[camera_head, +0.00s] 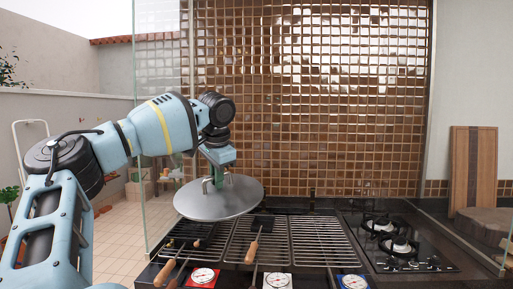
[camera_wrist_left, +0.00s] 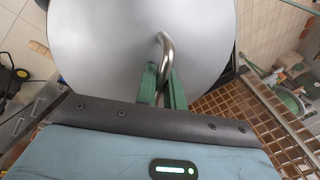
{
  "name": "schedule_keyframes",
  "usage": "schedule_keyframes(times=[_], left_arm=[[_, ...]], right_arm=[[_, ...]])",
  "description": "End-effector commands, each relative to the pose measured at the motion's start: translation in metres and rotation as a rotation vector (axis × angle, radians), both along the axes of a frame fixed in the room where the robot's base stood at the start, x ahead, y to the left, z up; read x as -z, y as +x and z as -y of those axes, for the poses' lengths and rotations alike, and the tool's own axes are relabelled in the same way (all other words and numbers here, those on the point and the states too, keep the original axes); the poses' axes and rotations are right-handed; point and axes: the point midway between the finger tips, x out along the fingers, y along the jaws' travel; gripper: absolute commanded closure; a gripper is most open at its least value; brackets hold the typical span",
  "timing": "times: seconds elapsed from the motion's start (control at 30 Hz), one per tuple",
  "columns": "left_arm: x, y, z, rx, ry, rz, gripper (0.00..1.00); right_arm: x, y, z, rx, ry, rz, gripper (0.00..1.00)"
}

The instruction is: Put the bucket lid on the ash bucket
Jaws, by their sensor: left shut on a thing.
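My left gripper (camera_head: 219,177) is shut on the bucket lid (camera_head: 236,199) by its bent metal handle. The lid is a round grey metal disc, held in the air in front of the grill's left side and tilted a little. The left wrist view shows the lid (camera_wrist_left: 105,45) filling the upper middle, with the green fingers (camera_wrist_left: 162,85) closed on the handle (camera_wrist_left: 164,50). I cannot make out the ash bucket in either view. My right gripper is not in view.
The grill (camera_head: 320,242) has several metal grates with wooden-handled tools (camera_head: 253,249) lying on them. Gas burners (camera_head: 388,235) are to the right, with a wooden board (camera_head: 472,170) beyond. A glass panel (camera_head: 143,110) stands at the left, and the tiled wall (camera_head: 340,100) is behind.

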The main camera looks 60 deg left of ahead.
Motion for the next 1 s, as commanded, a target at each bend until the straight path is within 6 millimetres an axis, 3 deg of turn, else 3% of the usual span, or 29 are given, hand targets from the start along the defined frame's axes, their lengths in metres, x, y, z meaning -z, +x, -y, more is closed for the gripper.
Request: schedule_keyframes(times=[0.1, 0.4, 0.63, 1.0], left_arm=[[0.037, -0.008, -0.004, -0.073, -0.010, -0.006, 1.00], [0.111, -0.007, 0.012, -0.189, -0.028, -0.023, 1.00], [0.133, -0.001, 0.024, -0.218, -0.035, -0.027, 1.00], [0.141, 0.001, 0.028, -0.223, -0.036, -0.026, 1.00]], right_arm=[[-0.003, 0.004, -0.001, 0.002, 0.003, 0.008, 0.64], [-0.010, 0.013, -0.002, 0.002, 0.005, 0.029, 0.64], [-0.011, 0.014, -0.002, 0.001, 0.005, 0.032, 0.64], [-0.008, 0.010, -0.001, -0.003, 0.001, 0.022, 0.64]])
